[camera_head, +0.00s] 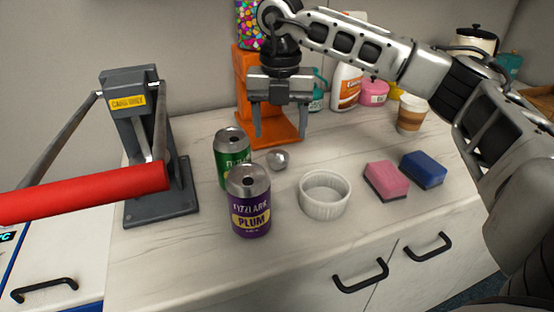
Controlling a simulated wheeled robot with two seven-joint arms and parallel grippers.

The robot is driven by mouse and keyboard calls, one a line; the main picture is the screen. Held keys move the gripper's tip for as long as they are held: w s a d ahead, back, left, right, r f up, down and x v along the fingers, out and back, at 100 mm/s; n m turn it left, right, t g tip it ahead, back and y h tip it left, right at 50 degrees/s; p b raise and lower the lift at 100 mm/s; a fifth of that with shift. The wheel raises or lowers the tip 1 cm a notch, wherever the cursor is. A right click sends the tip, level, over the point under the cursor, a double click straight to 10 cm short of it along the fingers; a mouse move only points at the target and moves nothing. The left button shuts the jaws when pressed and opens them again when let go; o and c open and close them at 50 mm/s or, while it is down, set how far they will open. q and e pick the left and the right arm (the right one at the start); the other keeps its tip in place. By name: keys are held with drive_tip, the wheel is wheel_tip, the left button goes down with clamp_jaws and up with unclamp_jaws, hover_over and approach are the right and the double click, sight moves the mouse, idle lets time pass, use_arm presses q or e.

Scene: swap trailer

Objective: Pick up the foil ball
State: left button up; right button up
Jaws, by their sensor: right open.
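The foil ball (279,159) is a small silvery ball on the white marbled counter, to the right of the green can (231,152) and in front of the orange stand. My right gripper (281,137) points down with its two fingers apart. It is open and empty, and its fingertips appear above and a little behind the foil ball in the picture. My left gripper is not in view.
A purple can (249,206) and a white ramekin (325,194) stand in front. Pink (386,181) and blue (423,170) sponges lie right. A can crusher (150,150) with a red handle (90,194) stands left. An orange dispenser (243,85) stands behind the gripper.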

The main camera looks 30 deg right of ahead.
sight(278, 153)
drive_tip(key=shift+a+f, duration=0.15)
drive_tip(key=shift+f, duration=1.55)
drive_tip(key=shift+a+f, duration=0.1)
drive_tip(key=shift+f, duration=1.6)
drive_tip(key=c, duration=1)
